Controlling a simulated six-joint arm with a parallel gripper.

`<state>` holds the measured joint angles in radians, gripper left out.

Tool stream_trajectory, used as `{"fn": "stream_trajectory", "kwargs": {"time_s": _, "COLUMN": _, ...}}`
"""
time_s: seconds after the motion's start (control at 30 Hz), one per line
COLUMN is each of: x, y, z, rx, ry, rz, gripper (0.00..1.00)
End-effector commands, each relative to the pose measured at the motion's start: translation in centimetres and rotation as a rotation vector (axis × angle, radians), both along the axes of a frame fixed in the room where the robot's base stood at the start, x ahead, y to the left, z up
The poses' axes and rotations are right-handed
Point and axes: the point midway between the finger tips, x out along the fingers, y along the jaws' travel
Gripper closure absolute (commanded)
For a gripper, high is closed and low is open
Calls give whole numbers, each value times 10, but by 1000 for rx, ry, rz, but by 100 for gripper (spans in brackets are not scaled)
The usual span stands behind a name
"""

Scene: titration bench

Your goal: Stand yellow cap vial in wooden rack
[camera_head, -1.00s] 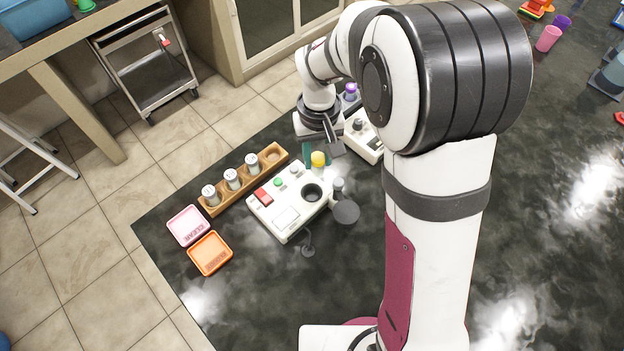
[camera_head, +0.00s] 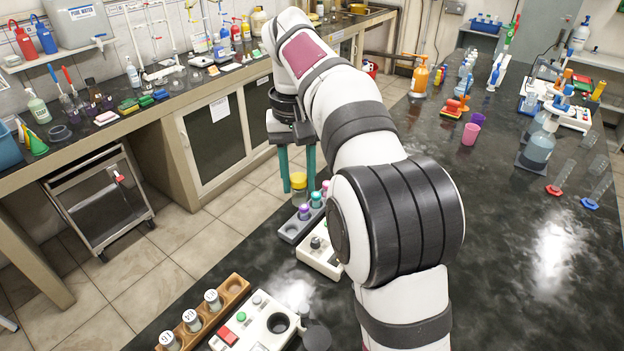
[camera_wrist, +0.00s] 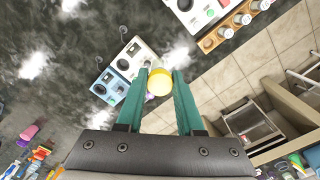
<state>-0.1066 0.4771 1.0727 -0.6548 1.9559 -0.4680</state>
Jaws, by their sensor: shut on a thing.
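My gripper (camera_head: 298,190) has two teal fingers, shut on the yellow cap vial (camera_head: 299,182). The vial hangs upright between the fingers, above the floor-side edge of the dark bench in the head view. The wrist view shows its yellow cap (camera_wrist: 160,82) from above, between the fingertips (camera_wrist: 162,76). The wooden rack (camera_head: 222,305) stands at the lower left of the head view, well away from my gripper. It holds three white-capped vials and has an empty hole (camera_head: 236,285) at its far end. The rack is also at the top right of the wrist view (camera_wrist: 221,33).
A white device (camera_head: 262,325) with buttons and a dark round well stands right beside the wooden rack. A second white device (camera_head: 318,258) and a grey rack (camera_head: 291,231) with purple- and teal-capped vials stand near my gripper.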

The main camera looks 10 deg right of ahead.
Motion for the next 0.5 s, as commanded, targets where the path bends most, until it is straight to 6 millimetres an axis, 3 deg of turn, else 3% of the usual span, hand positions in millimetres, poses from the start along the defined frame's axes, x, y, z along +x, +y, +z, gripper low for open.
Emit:
{"fn": "stream_trajectory", "kwargs": {"time_s": 0.27, "x": 22, "y": 54, "z": -73, "rx": -2, "ry": 10, "rz": 174, "gripper": 100}}
{"fn": "stream_trajectory", "kwargs": {"time_s": 0.5, "x": 26, "y": 127, "z": -169, "rx": 10, "ry": 5, "rz": 360, "gripper": 100}}
